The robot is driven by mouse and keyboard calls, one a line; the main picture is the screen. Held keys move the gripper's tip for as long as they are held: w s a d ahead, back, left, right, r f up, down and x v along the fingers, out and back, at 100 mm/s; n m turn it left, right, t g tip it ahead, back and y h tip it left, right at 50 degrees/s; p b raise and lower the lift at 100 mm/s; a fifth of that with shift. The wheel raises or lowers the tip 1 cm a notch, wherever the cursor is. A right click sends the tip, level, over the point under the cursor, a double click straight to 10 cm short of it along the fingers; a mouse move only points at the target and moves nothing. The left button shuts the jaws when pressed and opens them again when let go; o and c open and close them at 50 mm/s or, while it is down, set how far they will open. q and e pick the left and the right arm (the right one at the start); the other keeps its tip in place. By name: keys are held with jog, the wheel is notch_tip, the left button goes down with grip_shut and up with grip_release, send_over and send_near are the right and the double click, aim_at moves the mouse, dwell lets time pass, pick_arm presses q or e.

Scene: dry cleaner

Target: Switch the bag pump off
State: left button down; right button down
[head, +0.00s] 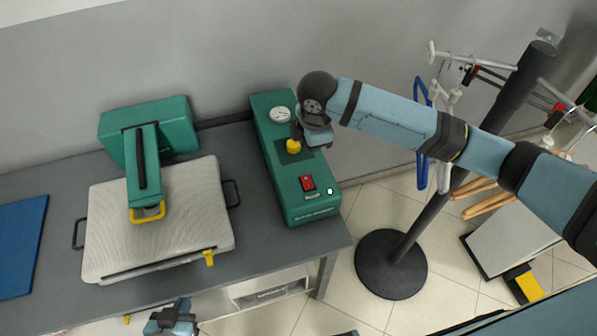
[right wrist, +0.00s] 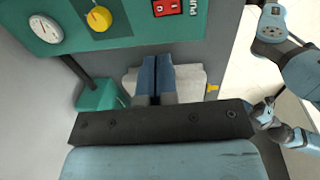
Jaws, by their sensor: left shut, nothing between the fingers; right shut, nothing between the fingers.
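The bag pump is a long green box (head: 272,165) at the right end of the grey table. Its top has a round gauge (head: 280,115), a yellow knob (head: 293,147) and a red switch (head: 307,183). In the right wrist view the red switch (right wrist: 167,7) is cut by the top edge, next to the yellow knob (right wrist: 99,19). I cannot tell its rocker position. My right gripper (right wrist: 156,62) is shut and empty near the box; in the head view my wrist mostly hides it. My left gripper (head: 172,320) is shut and empty at the bottom, in front of the table.
A green press (head: 150,130) with a pale padded plate (head: 160,215) stands left of the pump. A blue mat (head: 20,245) lies at far left. A dark stand with a round base (head: 391,264) and hangers (head: 422,130) stand right of the table.

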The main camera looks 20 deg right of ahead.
aim_at(307, 178)
jog(key=shift+d, duration=0.1)
jog(key=f, duration=0.4)
jog(key=w+f+p, duration=0.1)
jog(key=f, duration=0.8)
jog(key=shift+w+f, duration=0.1)
jog(key=shift+w, duration=0.2)
jog(key=shift+f+p, duration=0.3)
jog(key=shift+f, duration=0.05)
jog(key=shift+w, duration=0.1)
